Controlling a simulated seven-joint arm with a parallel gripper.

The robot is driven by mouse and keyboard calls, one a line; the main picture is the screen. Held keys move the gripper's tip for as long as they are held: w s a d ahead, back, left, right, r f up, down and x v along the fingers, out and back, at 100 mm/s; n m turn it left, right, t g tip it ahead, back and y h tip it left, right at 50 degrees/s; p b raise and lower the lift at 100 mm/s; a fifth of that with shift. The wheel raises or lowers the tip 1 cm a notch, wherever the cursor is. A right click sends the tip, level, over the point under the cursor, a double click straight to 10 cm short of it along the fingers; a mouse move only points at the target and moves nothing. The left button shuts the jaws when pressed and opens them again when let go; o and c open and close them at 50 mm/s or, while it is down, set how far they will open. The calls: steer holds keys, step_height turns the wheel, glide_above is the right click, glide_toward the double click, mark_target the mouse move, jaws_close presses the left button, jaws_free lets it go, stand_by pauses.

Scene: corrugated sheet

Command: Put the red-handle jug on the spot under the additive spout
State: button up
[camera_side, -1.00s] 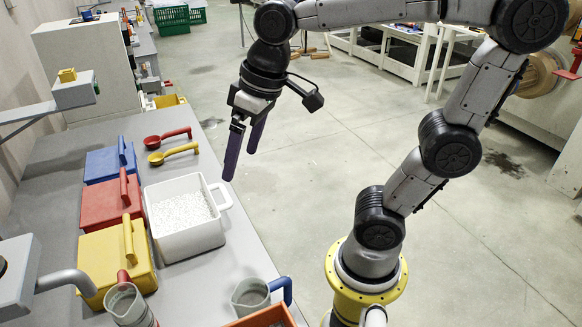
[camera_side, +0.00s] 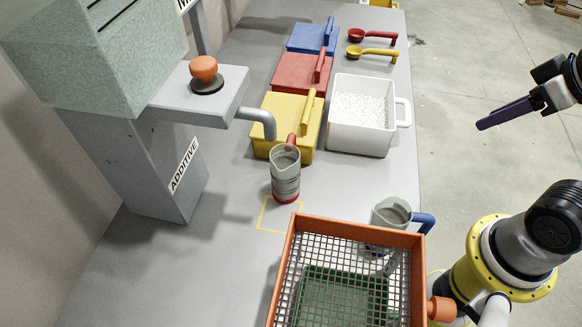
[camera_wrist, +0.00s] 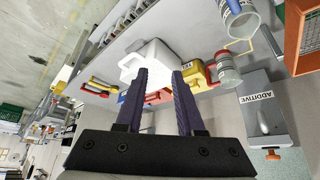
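The red-handle jug (camera_side: 285,178), clear with a red base, stands upright on the table, its foot at the back right edge of a yellow square outline (camera_side: 262,214). The additive spout (camera_side: 262,118) is a grey bent pipe from the machine labelled ADDITIVE, behind and left of the jug. In the wrist view the jug (camera_wrist: 228,72) is right of my fingers, beside the outline (camera_wrist: 238,46). My gripper (camera_wrist: 160,74) is open and empty. In the side view my gripper (camera_side: 482,125) is off the table's right side, well away from the jug.
A blue-handle jug (camera_side: 391,212) stands behind an orange mesh-topped tray (camera_side: 292,262). A white bin of pellets (camera_side: 359,142) and yellow (camera_side: 272,113), red (camera_side: 293,70) and blue (camera_side: 306,38) lidded boxes stand beyond. Two scoops (camera_side: 372,52) lie at the back.

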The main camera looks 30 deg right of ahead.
steer(key=w+a+r+n+t+y, duration=0.1)
steer(key=w+r+t, duration=0.45)
steer(key=w, duration=0.45)
steer(key=w+a+r+n+t, duration=0.2)
steer(key=w+r+t, duration=0.35)
steer(key=w, duration=0.45)
steer(key=n+g+y, duration=0.2)
steer(key=n+y, duration=0.2)
steer(key=y, duration=0.5)
glide_above(296, 142)
steer(key=v, duration=0.7)
step_height(296, 142, down, 23)
steer(key=f, duration=0.5)
steer(key=w+f, duration=0.1)
steer(key=f, duration=0.1)
steer(key=shift+a+f, duration=0.3)
steer(key=shift+x, duration=3.4)
jaws_close()
